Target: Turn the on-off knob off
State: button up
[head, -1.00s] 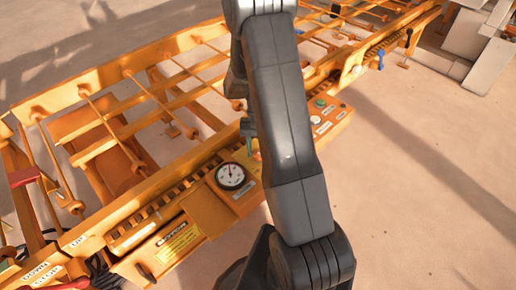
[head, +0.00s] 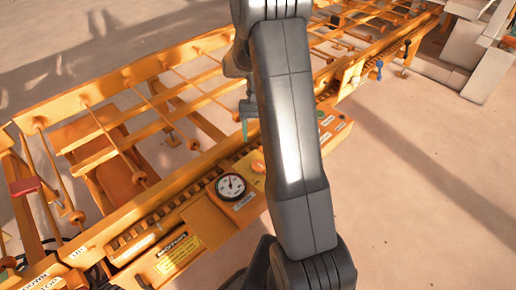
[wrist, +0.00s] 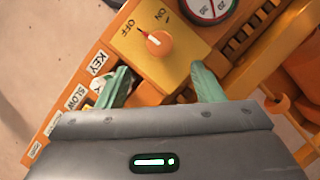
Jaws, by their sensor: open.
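The orange on-off knob (wrist: 157,43) sits on a yellow panel (wrist: 181,62) in the wrist view, with a white mark on its upper left side. The OFF label is left of it and the ON label above it. My gripper (wrist: 161,87) is open, its two green fingers apart below the knob in the picture and not touching it. One finger lies near the panel's lower left edge, the other near its right edge. In the head view my arm hides most of my gripper; a green fingertip (head: 245,128) shows left of the arm.
A round white gauge (head: 230,186) is beside the knob panel, and also shows in the wrist view (wrist: 206,8). KEY and SLOW labels (wrist: 98,62) lie left of the fingers. The orange machine's rails and rollers (head: 150,110) spread behind. Bare ground is at right.

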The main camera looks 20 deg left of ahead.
aim_at(258, 164)
jog(key=shift+v, duration=2.1)
jog(key=b+x, duration=0.1)
jog(key=x, duration=1.2)
jog(key=shift+s+d+f, duration=0.1)
jog(key=shift+s+f, duration=0.1)
jog(key=shift+f, duration=0.15)
